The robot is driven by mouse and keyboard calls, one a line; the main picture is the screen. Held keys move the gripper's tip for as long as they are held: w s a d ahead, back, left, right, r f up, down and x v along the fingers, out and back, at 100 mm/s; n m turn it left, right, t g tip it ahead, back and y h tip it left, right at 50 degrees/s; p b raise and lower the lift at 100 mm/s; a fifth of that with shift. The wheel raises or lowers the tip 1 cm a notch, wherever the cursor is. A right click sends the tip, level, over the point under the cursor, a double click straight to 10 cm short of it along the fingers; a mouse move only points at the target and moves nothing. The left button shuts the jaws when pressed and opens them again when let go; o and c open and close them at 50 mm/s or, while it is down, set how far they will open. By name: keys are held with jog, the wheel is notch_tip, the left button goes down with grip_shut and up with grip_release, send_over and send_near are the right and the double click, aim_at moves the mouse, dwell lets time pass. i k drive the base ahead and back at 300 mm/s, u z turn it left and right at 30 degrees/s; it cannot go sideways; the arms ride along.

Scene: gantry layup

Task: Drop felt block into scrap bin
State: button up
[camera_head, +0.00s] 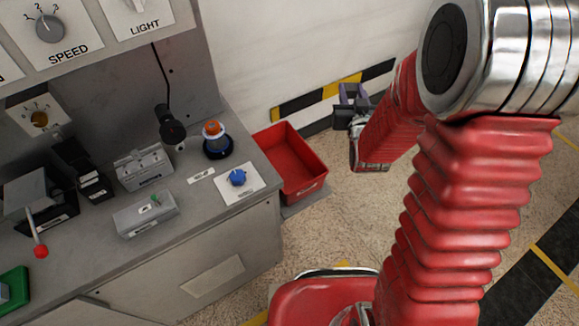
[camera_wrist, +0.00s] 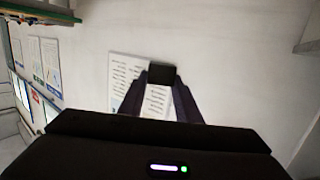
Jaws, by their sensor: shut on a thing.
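My gripper (camera_head: 352,97) is at the end of my red-sleeved arm, right of the red bin and near the wall. In the wrist view, my gripper (camera_wrist: 162,82) has its two fingers closed on a small dark block, the felt block (camera_wrist: 162,74). The block sits between the fingertips, in front of a pale wall. In the head view the block cannot be clearly told apart from the dark gripper. The scrap bin, a red open tray (camera_head: 291,160), stands at the right end of the grey bench. Its visible inside looks empty. My gripper is beside it, not over it, in the picture.
The grey bench (camera_head: 195,250) carries a blue knob (camera_head: 237,177), an orange-topped beacon (camera_head: 213,140), switch boxes and a red-tipped lever (camera_head: 40,251). A yellow-black striped strip (camera_head: 335,90) runs along the wall. Speckled floor (camera_head: 345,215) right of the bin is clear.

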aim_at(291, 169)
jog(key=u, duration=0.2)
jog(key=k, duration=0.95)
jog(key=u, duration=1.05)
